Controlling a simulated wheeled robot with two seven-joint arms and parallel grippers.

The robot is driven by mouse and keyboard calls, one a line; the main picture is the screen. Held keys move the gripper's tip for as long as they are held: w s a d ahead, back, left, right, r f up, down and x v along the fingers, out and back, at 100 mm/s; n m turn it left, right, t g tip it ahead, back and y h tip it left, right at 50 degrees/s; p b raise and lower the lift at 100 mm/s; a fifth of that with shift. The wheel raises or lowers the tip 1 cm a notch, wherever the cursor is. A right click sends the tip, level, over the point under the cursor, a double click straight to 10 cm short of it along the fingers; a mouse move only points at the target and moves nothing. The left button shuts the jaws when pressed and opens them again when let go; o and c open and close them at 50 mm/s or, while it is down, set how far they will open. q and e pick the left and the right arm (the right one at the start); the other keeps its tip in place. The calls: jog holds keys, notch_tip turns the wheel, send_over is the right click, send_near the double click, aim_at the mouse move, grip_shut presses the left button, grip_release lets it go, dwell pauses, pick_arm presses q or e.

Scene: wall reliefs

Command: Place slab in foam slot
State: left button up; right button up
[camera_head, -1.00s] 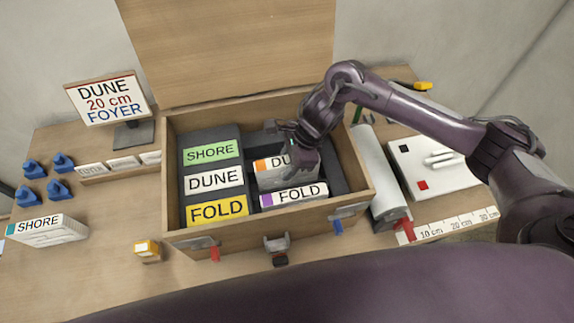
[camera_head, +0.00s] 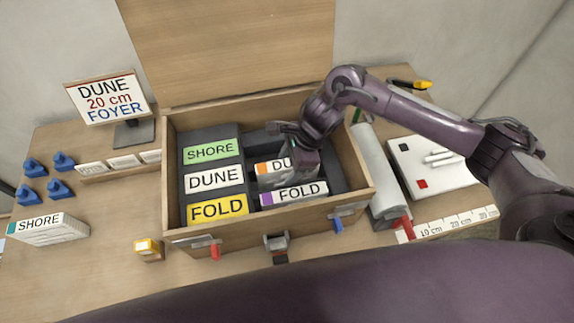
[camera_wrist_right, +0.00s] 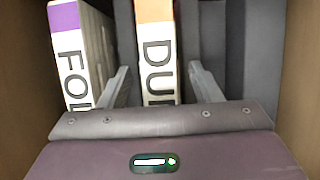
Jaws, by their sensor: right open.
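The DUNE slab (camera_head: 270,168), white with an orange end, stands on edge in the foam (camera_head: 330,180) inside the wooden crate. It also shows in the right wrist view (camera_wrist_right: 157,55). My right gripper (camera_head: 290,160) is over it, fingers open on either side. In the wrist view the gripper (camera_wrist_right: 160,88) has a small gap between each finger and the slab. The FOLD slab (camera_head: 293,195), with a purple end, stands in the foam in front. The slab's lower part is hidden. My left gripper is out of view.
The crate (camera_head: 350,207) has its lid (camera_head: 230,50) raised behind. SHORE, DUNE and FOLD labels (camera_head: 215,180) lie in its left part. A sign (camera_head: 107,98) reads DUNE 20 cm FOYER. A white roll (camera_head: 380,175) and white board (camera_head: 420,165) are at right.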

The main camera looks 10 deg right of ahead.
jog(key=b+v, duration=0.1)
jog(key=v, duration=1)
